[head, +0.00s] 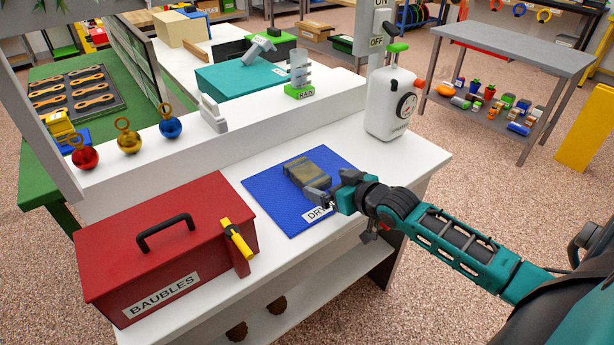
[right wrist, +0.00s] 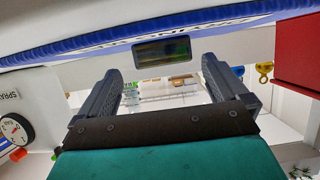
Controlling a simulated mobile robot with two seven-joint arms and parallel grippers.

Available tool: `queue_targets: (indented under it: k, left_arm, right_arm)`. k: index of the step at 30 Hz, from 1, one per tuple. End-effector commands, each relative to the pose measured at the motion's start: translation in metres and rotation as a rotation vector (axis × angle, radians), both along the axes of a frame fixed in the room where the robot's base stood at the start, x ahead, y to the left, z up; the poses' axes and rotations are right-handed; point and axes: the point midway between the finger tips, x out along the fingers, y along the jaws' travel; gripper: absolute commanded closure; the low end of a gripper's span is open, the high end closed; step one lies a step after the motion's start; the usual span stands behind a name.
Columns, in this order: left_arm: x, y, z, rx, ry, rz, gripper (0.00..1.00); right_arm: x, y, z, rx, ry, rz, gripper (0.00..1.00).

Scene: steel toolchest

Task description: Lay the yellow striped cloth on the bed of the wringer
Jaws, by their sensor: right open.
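My right gripper (head: 333,194) is over the near right part of the blue mat (head: 262,190), by a flat olive-brown piece with darker bands (head: 306,170). I cannot tell whether this piece is the yellow striped cloth. In the right wrist view the fingers of the gripper (right wrist: 162,82) stand wide apart with nothing held between them. A dark olive rectangle (right wrist: 162,51) shows beyond the tips, and the mat's edge (right wrist: 230,36) runs across the top. No wringer can be clearly made out. My left gripper is out of view.
A white spray bottle (head: 391,100) stands to the right. Red, gold and blue baubles (head: 129,142) line the raised shelf behind. White bench (head: 285,255) shows in front.

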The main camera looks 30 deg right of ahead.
Motion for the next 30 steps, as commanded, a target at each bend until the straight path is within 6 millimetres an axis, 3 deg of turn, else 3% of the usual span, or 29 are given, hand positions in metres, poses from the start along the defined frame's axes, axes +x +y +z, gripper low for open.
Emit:
queue_targets:
  k: [7, 18, 30]
  left_arm:
    - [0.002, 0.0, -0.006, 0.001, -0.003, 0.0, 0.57]
    - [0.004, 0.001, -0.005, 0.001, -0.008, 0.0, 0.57]
    - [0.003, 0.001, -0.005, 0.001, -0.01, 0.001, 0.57]
  right_arm:
    - [0.03, 0.007, -0.013, 0.001, -0.002, -0.001, 0.0]
    - [0.036, 0.007, -0.015, -0.001, 0.0, 0.0, 0.01]
    - [0.036, 0.007, -0.015, -0.001, 0.0, 0.0, 0.39]
